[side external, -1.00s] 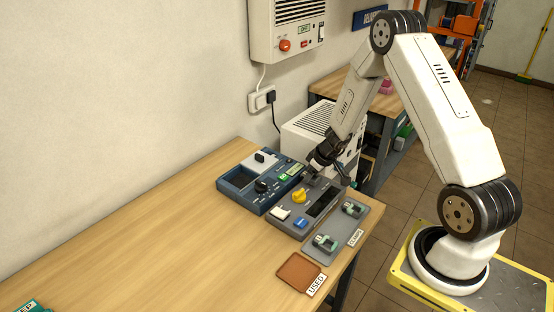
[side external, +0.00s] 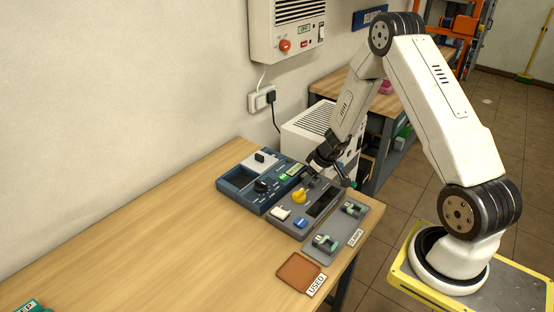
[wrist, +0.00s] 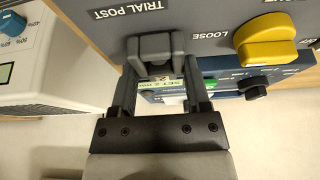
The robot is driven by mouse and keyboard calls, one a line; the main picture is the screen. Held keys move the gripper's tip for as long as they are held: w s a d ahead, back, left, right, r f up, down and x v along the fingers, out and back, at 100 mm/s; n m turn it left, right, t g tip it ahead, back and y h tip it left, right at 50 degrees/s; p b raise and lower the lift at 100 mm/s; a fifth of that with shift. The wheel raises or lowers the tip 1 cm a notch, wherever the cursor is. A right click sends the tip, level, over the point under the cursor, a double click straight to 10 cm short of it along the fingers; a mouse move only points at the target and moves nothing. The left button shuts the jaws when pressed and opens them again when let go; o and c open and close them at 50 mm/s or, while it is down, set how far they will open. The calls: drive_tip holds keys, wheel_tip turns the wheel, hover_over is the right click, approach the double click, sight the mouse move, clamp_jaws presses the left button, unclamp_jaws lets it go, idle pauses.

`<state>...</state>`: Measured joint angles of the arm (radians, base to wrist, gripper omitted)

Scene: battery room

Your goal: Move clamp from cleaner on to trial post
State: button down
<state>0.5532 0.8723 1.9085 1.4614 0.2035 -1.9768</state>
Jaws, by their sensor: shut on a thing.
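My gripper (wrist: 156,72) is shut on a grey, two-pronged piece (wrist: 155,48), which I take to be the clamp. In the side external view, my gripper (side external: 312,172) is low over the back of the grey console (side external: 322,203). The words TRIAL POST (wrist: 124,12) are printed on the console panel just beyond the held piece in the wrist view. The post itself is hidden or cannot be told from the held piece. I cannot tell whether the clamp is seated or just above the panel.
A yellow knob (side external: 299,196) with LOOSE marked near it is on the console. A blue device (side external: 246,196) stands beside it. The CLAMPS tray (side external: 322,256) holds two green clamps, and a brown USED pad (side external: 299,274) lies in front.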

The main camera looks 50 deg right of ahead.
idle(0.4)
unclamp_jaws()
drive_tip(key=shift+v, duration=2.5)
idle(0.5)
drive_tip(key=s+a+r, duration=0.4)
drive_tip(key=a, duration=0.3)
drive_tip(key=s+a+r+g, duration=0.1)
drive_tip(key=s+a+r, duration=0.2)
drive_tip(key=a, duration=0.4)
drive_tip(key=s+a+r, duration=0.4)
drive_tip(key=a+r, duration=0.1)
drive_tip(key=a, duration=0.2)
drive_tip(key=shift+s+a+g, duration=0.25)
drive_tip(key=shift+s+g, duration=0.05)
drive_tip(key=shift+g, duration=0.1)
